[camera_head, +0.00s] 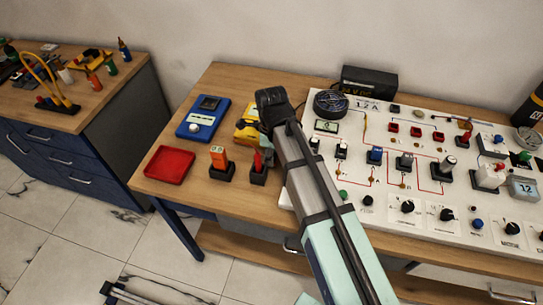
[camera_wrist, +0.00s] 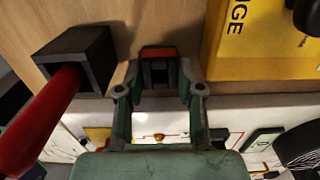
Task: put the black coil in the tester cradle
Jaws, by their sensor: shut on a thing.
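My gripper (camera_wrist: 158,88) is shut on a small black block with an orange-red edge (camera_wrist: 158,72), seen between the fingertips in the wrist view; it appears to be the black coil, though its shape is mostly hidden. In the head view my wrist hides the fingertips and the held thing. The gripper is over the wooden table between a red-handled tool in a black holder (camera_wrist: 82,58) and a yellow gauge box (camera_wrist: 262,40). A blue tester (camera_head: 203,117) with a dark screen and pale round spot lies left of the gripper. I cannot tell which part is its cradle.
A red tray (camera_head: 169,164) and an orange device in a black base (camera_head: 220,160) stand near the front left. A white circuit board (camera_head: 385,180) with knobs and a round fan (camera_head: 331,102) fills the right side. Bare wood (camera_head: 230,85) shows behind the blue tester.

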